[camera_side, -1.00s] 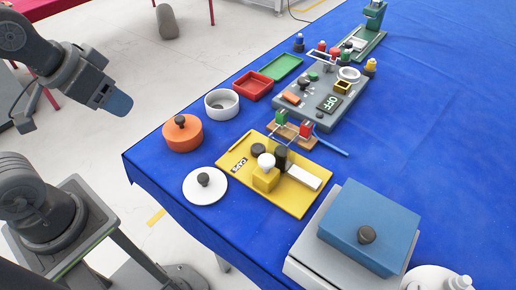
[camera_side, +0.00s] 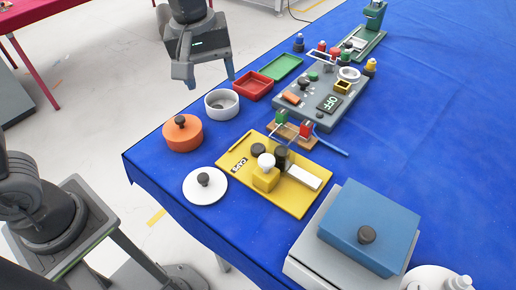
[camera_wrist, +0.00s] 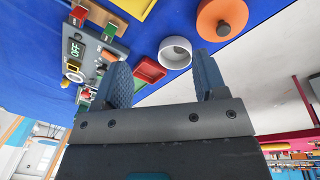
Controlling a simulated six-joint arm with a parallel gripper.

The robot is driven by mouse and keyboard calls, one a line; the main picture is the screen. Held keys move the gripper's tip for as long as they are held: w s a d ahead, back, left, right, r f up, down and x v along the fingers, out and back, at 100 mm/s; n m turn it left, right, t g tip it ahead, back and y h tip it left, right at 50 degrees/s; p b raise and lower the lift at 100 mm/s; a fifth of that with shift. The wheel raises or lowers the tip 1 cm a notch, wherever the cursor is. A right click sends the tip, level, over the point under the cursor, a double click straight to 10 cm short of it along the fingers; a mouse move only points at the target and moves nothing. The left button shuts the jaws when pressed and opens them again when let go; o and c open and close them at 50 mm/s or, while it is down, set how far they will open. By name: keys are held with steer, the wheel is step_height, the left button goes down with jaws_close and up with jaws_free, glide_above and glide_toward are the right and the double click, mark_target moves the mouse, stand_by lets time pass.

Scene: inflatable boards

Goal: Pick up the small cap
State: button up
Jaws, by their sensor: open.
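A yellow board (camera_side: 297,202) marked CAP lies on the blue table in the side view. A small round black piece (camera_side: 258,150), which may be the small cap, is on it near the lettering. Beside it stand a black cylinder (camera_side: 280,158) and a yellow block (camera_side: 265,182) with a white ball on top (camera_side: 266,161). My gripper (camera_side: 207,74) is open and empty, raised near the table's left edge, well away from the yellow board. In the wrist view its two fingers (camera_wrist: 162,75) are apart with nothing between them. Only a corner of the yellow board (camera_wrist: 136,6) shows there.
An orange pot (camera_side: 183,138), white bowl (camera_side: 222,113), red tray (camera_side: 252,86) and green tray (camera_side: 283,68) line the left edge. A white lid (camera_side: 205,191) lies left of the board. A grey panel (camera_side: 325,118) is behind; a blue box (camera_side: 368,225) is in front.

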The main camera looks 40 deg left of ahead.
steer(key=w+d+f+n+g, duration=0.2)
steer(key=w+d+f+n, duration=0.2)
steer(key=w+d+f, duration=0.15)
glide_above(258, 148)
steer(key=f, duration=0.8)
steer(key=shift+a+f, duration=0.15)
steer(key=shift+a, duration=0.05)
steer(key=shift+d+f, duration=0.2)
steer(key=shift+f, duration=2.45)
steer(key=shift+c, duration=0.4)
steer(key=c, duration=0.9)
